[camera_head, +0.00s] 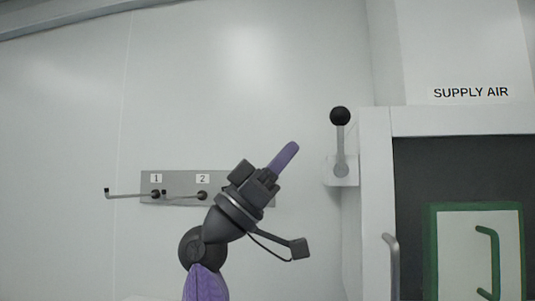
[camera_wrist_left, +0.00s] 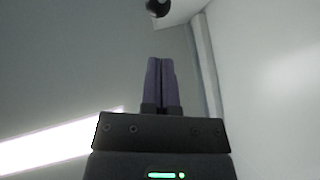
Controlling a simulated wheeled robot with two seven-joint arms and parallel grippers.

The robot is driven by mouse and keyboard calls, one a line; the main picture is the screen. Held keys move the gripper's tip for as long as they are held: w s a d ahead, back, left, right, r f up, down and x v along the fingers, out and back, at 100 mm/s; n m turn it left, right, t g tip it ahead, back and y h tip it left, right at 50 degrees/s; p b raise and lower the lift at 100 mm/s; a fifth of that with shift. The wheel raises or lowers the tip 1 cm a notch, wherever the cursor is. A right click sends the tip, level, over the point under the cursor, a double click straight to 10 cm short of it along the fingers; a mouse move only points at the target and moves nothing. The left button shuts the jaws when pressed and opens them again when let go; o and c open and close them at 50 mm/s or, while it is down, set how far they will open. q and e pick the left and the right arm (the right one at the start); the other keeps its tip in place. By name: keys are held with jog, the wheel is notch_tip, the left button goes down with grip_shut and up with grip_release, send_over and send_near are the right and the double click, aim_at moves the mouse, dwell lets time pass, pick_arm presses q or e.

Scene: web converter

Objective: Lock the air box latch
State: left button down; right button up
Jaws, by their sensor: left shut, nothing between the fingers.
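The air box latch is a grey lever (camera_head: 341,142) with a round black knob (camera_head: 340,116) on top, mounted on a pale plate (camera_head: 342,172) beside the cabinet. The lever stands upright. My left gripper (camera_head: 292,148) is to the left of the lever and a little below the knob, apart from it. Its purple fingers are shut and empty, pointing up and to the right. In the left wrist view the shut fingers (camera_wrist_left: 161,62) point up, and the black knob (camera_wrist_left: 158,7) is at the top edge. My right gripper is in neither view.
A grey bar (camera_head: 226,201) with hooks labelled 1 and 2 is on the wall, partly behind my left arm. To the right stands the cabinet (camera_head: 376,190) marked SUPPLY AIR, with a grey handle (camera_head: 393,262). The wall above my gripper is clear.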

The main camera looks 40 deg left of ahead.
aim_at(341, 140)
pick_arm(q)
jog(key=w+d+r+p, duration=0.2)
jog(key=w+d+p, duration=0.1)
jog(key=w, duration=0.1)
jog(key=shift+w+d, duration=0.25)
jog(key=shift+w, duration=0.05)
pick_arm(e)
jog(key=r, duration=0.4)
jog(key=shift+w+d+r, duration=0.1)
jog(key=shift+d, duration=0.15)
pick_arm(q)
jog(key=shift+d+r+b, duration=0.1)
jog(key=shift+d+b, duration=0.05)
jog(key=shift+b, duration=0.25)
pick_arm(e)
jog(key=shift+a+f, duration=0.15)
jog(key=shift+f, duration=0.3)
